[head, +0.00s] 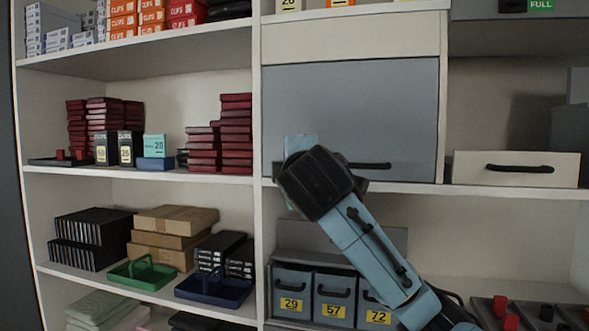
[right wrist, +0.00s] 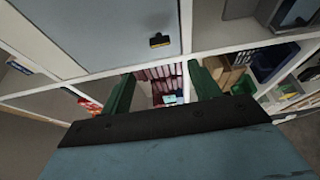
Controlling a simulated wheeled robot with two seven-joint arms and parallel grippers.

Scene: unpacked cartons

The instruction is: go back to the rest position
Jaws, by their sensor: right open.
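My right arm (head: 365,245) reaches up from the lower right in the head view, in front of the shelves. Its dark wrist (head: 318,182) overlaps the lower left of the closed grey panel, and its fingers cannot be made out there. In the right wrist view my right gripper (right wrist: 161,72) has its two green fingers well apart. Nothing is held between them; the shelf with dark red boxes shows through the gap. My left gripper is not in view.
The grey panel (head: 350,110) has a black handle. Shelves hold dark red boxes (head: 236,130), brown cartons (head: 175,222), a green tray (head: 142,273) and a blue tray (head: 214,290). Numbered grey bins (head: 293,284) stand behind and below my arm. A white drawer (head: 516,168) is at the right.

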